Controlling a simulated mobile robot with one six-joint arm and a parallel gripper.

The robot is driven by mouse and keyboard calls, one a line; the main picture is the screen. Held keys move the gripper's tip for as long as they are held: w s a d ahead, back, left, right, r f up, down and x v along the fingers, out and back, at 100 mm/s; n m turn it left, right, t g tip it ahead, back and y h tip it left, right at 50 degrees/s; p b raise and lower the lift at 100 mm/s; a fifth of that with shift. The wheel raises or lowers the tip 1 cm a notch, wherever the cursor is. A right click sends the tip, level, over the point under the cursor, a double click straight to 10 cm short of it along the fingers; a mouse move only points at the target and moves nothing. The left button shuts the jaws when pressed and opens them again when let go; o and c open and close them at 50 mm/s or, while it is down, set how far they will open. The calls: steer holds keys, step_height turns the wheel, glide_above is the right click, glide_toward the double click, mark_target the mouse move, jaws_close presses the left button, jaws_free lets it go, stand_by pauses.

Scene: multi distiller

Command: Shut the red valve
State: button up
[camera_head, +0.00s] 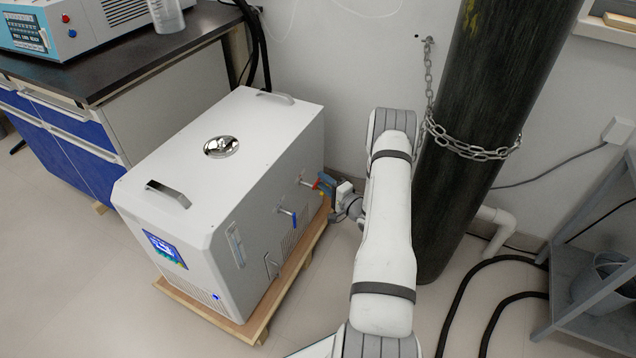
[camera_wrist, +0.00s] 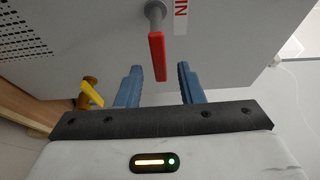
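The red valve (camera_head: 309,184) is a small lever on the right side of the white machine (camera_head: 215,190). In the wrist view the red handle (camera_wrist: 157,57) points toward me from its grey stem. My gripper (camera_head: 326,183) is beside the valve in the head view. In the wrist view its blue fingers (camera_wrist: 159,70) are open, one on each side of the handle's free end, with gaps on both sides. Neither finger appears to touch it. The head view shows the fingers only small and partly covered by my wrist.
A blue-handled valve (camera_head: 288,215) sits on the same panel, left of the red one. A yellow lever (camera_wrist: 92,94) is left of my fingers. A dark gas cylinder (camera_head: 480,120) with a chain (camera_head: 470,148) stands close right of my arm. A wooden pallet (camera_head: 285,298) supports the machine.

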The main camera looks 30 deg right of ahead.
steer(key=shift+x, duration=1.2)
